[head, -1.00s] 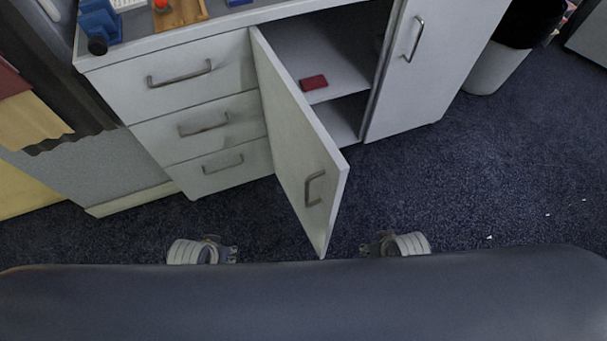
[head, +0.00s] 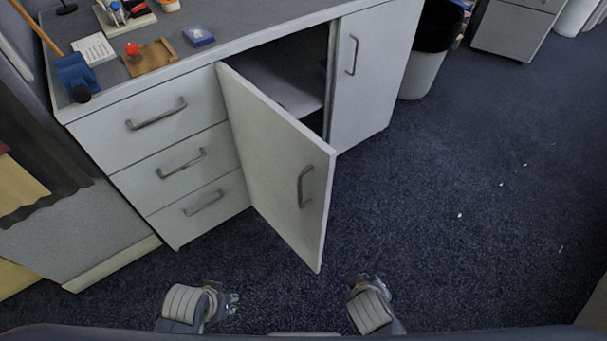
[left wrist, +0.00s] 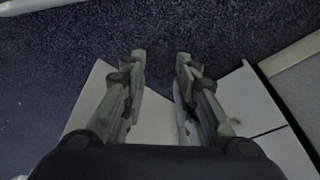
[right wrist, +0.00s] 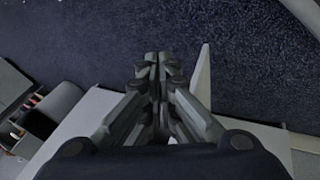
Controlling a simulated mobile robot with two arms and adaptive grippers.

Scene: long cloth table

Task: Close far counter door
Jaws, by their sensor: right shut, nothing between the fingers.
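The white counter door (head: 275,165) stands wide open in the head view, hinged at its left edge beside the drawers, with a metal handle (head: 305,187) on its outer face. The counter (head: 160,115) has a dark opening behind the door. My left gripper (head: 233,304) is low in front of the drawers, left of the door; in the left wrist view its fingers (left wrist: 160,75) are apart and empty. My right gripper (head: 368,281) is low, right of the door's free edge and apart from it; in the right wrist view its fingers (right wrist: 157,65) are together with nothing between.
The right cabinet door (head: 362,75) is shut. A bin (head: 424,75) stands beyond the counter's right end. Stationery and a wooden tray (head: 150,58) lie on the countertop. Dark carpet (head: 460,230) is clear to the right of the open door.

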